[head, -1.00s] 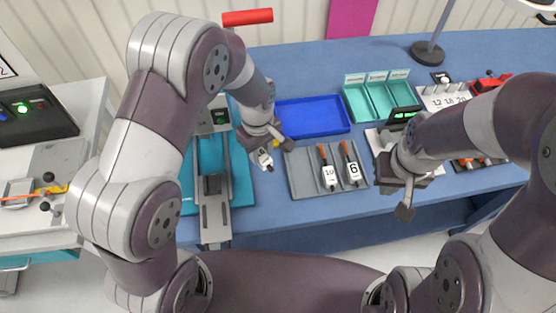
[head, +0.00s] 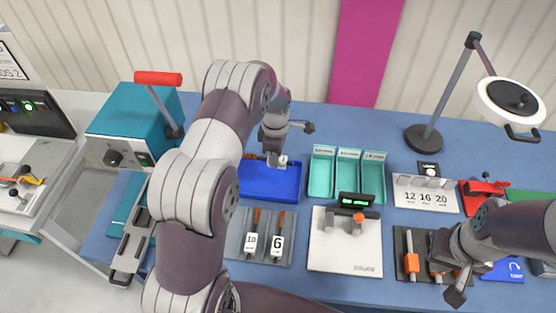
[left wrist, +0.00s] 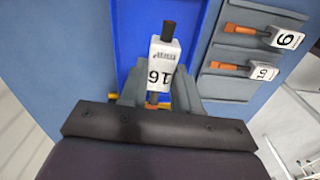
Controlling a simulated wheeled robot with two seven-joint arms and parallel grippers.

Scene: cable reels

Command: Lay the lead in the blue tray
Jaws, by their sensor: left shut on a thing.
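The lead, with a white tag reading 16 (left wrist: 160,72), a black end and a copper-orange part, is held between the fingers of my left gripper (left wrist: 158,98) in the left wrist view. In the head view, my left gripper (head: 274,158) is over the back part of the blue tray (head: 262,187), with the tag (head: 283,162) just below it. The blue tray also shows beneath the lead in the left wrist view (left wrist: 128,30). I cannot tell whether the lead touches the tray floor. My right gripper (head: 460,278) is at the lower right; its finger opening is unclear.
A grey tray (head: 235,240) in front of the blue tray holds two leads tagged 10 (head: 250,243) and 6 (head: 277,244). Teal bins (head: 347,175) stand to the right, behind a white scale-like plate (head: 345,250). A teal machine with a red handle (head: 158,78) stands left.

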